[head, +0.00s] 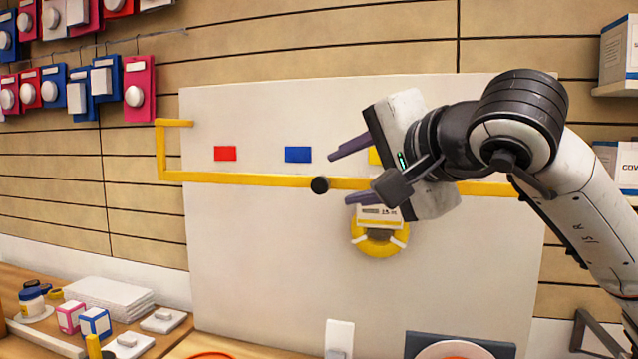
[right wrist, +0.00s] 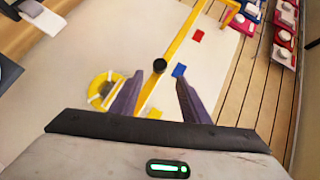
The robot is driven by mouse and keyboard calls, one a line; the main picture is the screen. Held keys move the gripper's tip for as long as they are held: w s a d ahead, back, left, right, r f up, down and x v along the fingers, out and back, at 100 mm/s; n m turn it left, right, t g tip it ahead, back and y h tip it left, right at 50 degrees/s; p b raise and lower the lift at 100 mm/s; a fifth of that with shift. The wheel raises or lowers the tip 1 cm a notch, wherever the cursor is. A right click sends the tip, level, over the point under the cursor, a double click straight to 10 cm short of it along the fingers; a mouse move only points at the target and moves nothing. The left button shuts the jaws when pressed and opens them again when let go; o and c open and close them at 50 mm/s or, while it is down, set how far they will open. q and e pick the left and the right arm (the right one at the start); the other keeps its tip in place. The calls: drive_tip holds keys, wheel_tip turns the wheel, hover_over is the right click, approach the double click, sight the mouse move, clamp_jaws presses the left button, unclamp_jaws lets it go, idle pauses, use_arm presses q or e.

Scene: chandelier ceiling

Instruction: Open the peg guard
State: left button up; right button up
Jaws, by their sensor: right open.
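The peg guard is a yellow bar (head: 245,179) running across a white upright board, with an upturned bracket at its left end. A round black knob (head: 319,185) sits on the bar; it also shows in the right wrist view (right wrist: 159,66). My right gripper (head: 341,177) is open and empty, its purple-grey fingers pointing left just right of the knob. In the right wrist view the knob appears between and slightly beyond the fingertips (right wrist: 158,78), with no visible contact. My gripper hides part of the bar. My left gripper is not in view.
Red (head: 225,153) and blue (head: 298,154) rectangles mark the white board (head: 260,270). A yellow ring with a label (head: 379,240) hangs below the bar. Packages hang on the wall at upper left; small boxes and a paper stack (head: 108,294) lie at lower left.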

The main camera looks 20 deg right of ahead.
sight(324, 186)
drive_tip(key=p+x, duration=0.2)
drive_tip(key=x, duration=0.8)
drive_tip(key=shift+s+f, duration=0.1)
clamp_jaws()
